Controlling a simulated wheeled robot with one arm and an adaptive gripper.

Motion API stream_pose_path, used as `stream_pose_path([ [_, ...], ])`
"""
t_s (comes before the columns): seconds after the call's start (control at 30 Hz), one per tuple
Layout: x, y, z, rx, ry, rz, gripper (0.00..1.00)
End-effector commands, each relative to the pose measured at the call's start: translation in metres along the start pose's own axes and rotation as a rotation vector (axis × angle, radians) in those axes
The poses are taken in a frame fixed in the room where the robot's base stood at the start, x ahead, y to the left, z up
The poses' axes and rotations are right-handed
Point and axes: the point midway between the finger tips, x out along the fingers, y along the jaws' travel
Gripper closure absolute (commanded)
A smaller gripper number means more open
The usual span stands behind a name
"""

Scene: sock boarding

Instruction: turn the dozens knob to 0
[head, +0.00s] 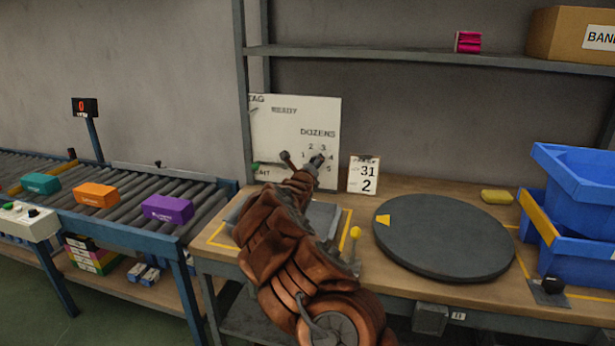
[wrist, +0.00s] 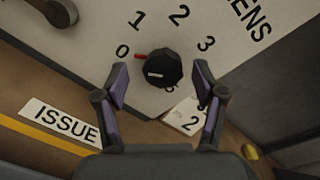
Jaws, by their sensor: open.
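The dozens knob (wrist: 163,68) is a round black knob on the white panel (head: 290,120), with digits around it. In the wrist view a short red mark at its left edge points toward 0 (wrist: 122,52); I cannot tell whether it belongs to the knob. A white line on the knob's face lies roughly level, on its left side. My gripper (wrist: 161,67) is open, one finger on each side of the knob, with visible gaps in the picture. In the head view my gripper (head: 318,160) covers the knob and part of the dial.
A card reading 31 and 2 (head: 364,175) stands right of the panel. A dark round turntable (head: 445,236) and blue bins (head: 580,190) are on the right. A roller conveyor (head: 120,195) with coloured boxes is on the left. A lever (wrist: 58,12) sticks out near the dial.

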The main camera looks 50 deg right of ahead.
Motion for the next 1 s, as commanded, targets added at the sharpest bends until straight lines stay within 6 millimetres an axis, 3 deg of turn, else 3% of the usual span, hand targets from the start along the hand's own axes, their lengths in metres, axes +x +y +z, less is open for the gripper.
stream_pose_path([
  [1.0,-0.091,-0.002,-0.001,-0.004,0.003,-0.006,0.3],
])
